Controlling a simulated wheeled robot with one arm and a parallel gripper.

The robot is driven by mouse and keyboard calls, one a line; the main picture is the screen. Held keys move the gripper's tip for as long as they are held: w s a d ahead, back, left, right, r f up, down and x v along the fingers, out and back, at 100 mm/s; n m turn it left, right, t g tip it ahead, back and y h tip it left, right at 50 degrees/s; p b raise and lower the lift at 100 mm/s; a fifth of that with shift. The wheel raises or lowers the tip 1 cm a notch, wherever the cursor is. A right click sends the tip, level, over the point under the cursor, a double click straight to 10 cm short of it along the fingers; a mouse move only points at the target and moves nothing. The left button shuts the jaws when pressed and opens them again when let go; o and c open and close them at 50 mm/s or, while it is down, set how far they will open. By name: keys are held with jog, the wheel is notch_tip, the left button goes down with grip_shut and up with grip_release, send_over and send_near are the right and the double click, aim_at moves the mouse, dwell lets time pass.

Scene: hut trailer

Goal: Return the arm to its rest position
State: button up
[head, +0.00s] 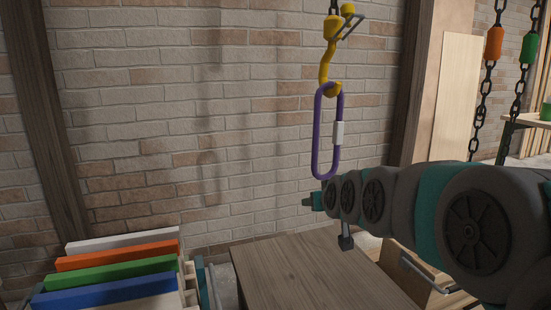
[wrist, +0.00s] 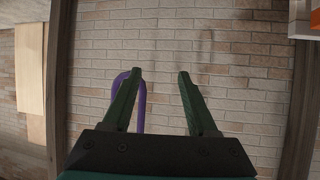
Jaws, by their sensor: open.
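My arm (head: 440,215) reaches in from the right in the head view, and its far end lies just below the purple carabiner (head: 317,140). The carabiner hangs upright from a yellow hook (head: 332,32). The rounded end of the carabiner (wrist: 142,108) shows partly behind the left finger. I cannot tell whether they touch. The fingers are hard to make out in the head view.
A wooden tabletop (head: 290,270) lies below my arm. A rack of white, orange, green (head: 110,273) and blue boards stands at the lower left. Chains with orange (head: 494,44) and green links hang at the right. The brick wall (head: 200,120) is behind; the space left of the carabiner is clear.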

jog(key=s+d+f+g, duration=0.1)
jog(key=s+f+g, duration=0.3)
jog(key=s, duration=0.9)
jog(key=s+d+f+g+h, duration=0.1)
jog(key=s+f+g, duration=0.4)
jog(key=s, duration=0.9)
jog(key=s+d+f+m+g, duration=0.1)
jog(key=s+f+g, duration=0.3)
jog(key=s+f, duration=0.5)
jog(key=s, duration=0.5)
jog(key=shift+d+f+g, duration=0.15)
jog(key=shift+f+g, duration=0.2)
jog(key=shift+g, duration=0.05)
